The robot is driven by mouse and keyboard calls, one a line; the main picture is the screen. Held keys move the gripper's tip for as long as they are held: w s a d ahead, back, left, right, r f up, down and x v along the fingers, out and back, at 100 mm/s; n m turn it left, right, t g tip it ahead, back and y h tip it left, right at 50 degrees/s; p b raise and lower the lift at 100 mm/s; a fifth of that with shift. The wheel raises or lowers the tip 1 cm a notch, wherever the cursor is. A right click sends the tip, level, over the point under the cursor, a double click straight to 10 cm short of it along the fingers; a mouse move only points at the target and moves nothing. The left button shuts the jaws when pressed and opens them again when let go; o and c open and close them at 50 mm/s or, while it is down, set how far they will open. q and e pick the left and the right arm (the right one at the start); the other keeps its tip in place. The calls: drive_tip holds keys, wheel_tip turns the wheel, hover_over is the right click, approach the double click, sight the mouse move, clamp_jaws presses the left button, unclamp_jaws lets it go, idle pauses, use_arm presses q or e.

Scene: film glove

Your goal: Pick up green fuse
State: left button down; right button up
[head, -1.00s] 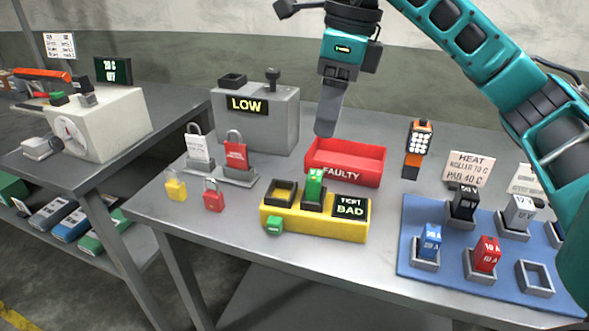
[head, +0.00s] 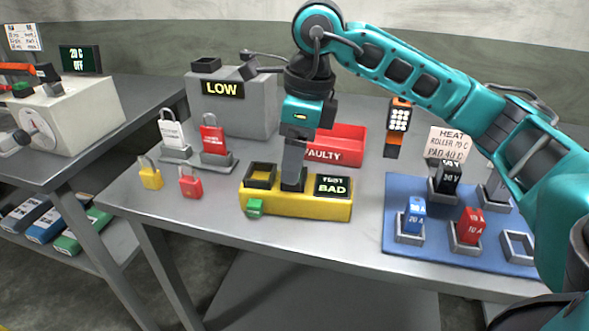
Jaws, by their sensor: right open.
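The yellow tester (head: 297,205) stands near the front of the table. Its screen (head: 331,186) reads "TEST BAD", its left socket (head: 261,175) is empty, and a green button (head: 255,207) is on its front. My right gripper (head: 293,168) points down over the tester's right socket (head: 293,184), with its jaws open. The green fuse does not show now; the gripper's fingers cover the socket where it stood upright in the earlier frame. I cannot tell whether the fingers touch it. My left gripper is not in view.
The red FAULTY bin (head: 348,150) is just behind the tester. A grey LOW box (head: 233,108) stands behind left, with red (head: 190,183) and yellow (head: 150,174) padlocks in front. A blue mat (head: 400,190) with several fuses lies right.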

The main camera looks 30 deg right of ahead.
drive_tip(key=shift+f, duration=0.4)
drive_tip(key=shift+c, duration=0.2)
drive_tip(key=shift+a, duration=0.1)
drive_tip(key=c, duration=1)
drive_tip(key=shift+w+r, duration=0.1)
drive_tip(key=shift+r, duration=0.05)
